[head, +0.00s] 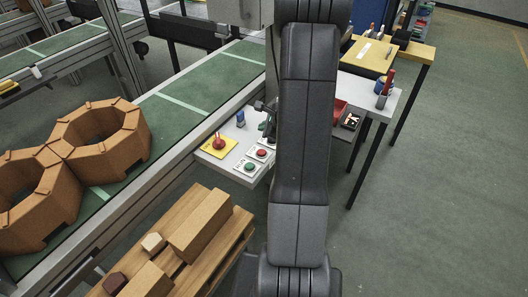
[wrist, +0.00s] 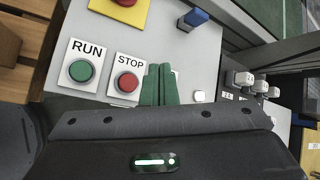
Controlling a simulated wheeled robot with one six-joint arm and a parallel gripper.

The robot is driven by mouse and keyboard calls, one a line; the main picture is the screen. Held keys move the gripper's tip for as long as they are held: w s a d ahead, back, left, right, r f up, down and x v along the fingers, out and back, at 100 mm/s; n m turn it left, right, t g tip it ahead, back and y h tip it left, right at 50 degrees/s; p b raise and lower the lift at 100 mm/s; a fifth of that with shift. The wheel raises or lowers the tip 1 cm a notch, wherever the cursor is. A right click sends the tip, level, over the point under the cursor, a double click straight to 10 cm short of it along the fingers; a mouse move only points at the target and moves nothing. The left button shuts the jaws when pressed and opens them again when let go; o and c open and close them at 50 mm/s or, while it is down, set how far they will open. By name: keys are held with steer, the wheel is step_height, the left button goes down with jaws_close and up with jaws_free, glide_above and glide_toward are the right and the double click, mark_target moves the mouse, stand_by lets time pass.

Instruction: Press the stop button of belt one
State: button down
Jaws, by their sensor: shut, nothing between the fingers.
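The STOP plate with its red round button (wrist: 127,82) lies on a light grey panel (wrist: 205,60) in the wrist view. The red button also shows in the head view (head: 262,153). The RUN plate with its green button (wrist: 82,71) is just left of it. My gripper (wrist: 159,72) is shut and empty, its green fingertips together just right of the STOP plate. I cannot tell how high the tips are above the panel. In the head view my arm hides most of the gripper. No belt number is readable.
A yellow plate with a red knob (head: 219,143) and a blue object (head: 240,118) are on the same panel. A green conveyor belt (head: 215,75) carrying brown octagonal pieces (head: 95,135) runs alongside. A wooden pallet with blocks (head: 200,225) stands in front. Grey floor (head: 430,190) is free at right.

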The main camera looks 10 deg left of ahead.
steer(key=shift+f, duration=0.15)
steer(key=b, duration=0.6)
glide_above(264, 153)
step_height(264, 153, down, 8)
steer(key=shift+r, duration=0.15)
steer(key=shift+f+b, duration=0.45)
steer(key=shift+b, duration=0.25)
stand_by(1.1)
steer(key=shift+f+b, duration=0.4)
steer(key=shift+b, duration=0.15)
steer(key=shift+s+f+b, duration=0.1)
steer(key=shift+f+b, duration=0.35)
steer(key=shift+b, duration=0.05)
stand_by(0.5)
steer(key=shift+r, duration=0.1)
steer(key=shift+r+p, duration=0.7)
steer(key=shift+r, duration=0.1)
